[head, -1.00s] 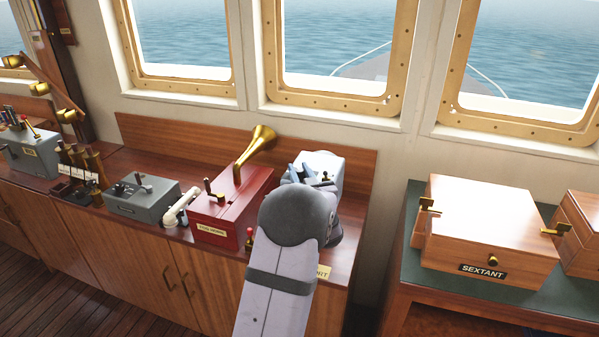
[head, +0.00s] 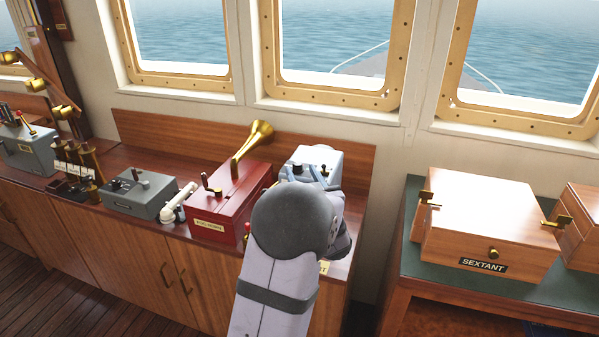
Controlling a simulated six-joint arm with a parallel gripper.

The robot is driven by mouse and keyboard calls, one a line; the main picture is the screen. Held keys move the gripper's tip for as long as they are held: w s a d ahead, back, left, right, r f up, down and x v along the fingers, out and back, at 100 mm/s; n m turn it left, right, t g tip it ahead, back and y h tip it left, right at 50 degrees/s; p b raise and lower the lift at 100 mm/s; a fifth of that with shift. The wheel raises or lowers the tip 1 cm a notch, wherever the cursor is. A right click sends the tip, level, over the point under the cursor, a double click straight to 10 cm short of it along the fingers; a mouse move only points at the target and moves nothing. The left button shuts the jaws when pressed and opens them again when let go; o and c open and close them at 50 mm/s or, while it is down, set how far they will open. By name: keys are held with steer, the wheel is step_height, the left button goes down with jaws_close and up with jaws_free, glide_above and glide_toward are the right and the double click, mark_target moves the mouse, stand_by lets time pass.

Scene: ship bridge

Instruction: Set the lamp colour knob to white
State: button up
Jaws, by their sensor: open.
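A pale blue-grey box (head: 327,156), which looks like the lamp unit, stands at the right end of the wooden console. A small dark part (head: 323,169) shows on its top among my fingers; I cannot tell whether it is the colour knob. My gripper (head: 313,180) is over the front part of this box, with its blue-grey fingers apart. I cannot tell whether the fingers touch anything. My wrist and forearm hide most of the box's front and nearly all of a small label below it. The knob's setting cannot be read.
A red fog horn box (head: 222,205) with a brass horn (head: 254,143) stands close on the left of my gripper. Left of it are a white handset (head: 178,203) and a grey lever box (head: 139,193). A sextant case (head: 490,220) sits on a separate table at right, past a gap.

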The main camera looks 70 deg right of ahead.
steer(key=shift+v, duration=0.95)
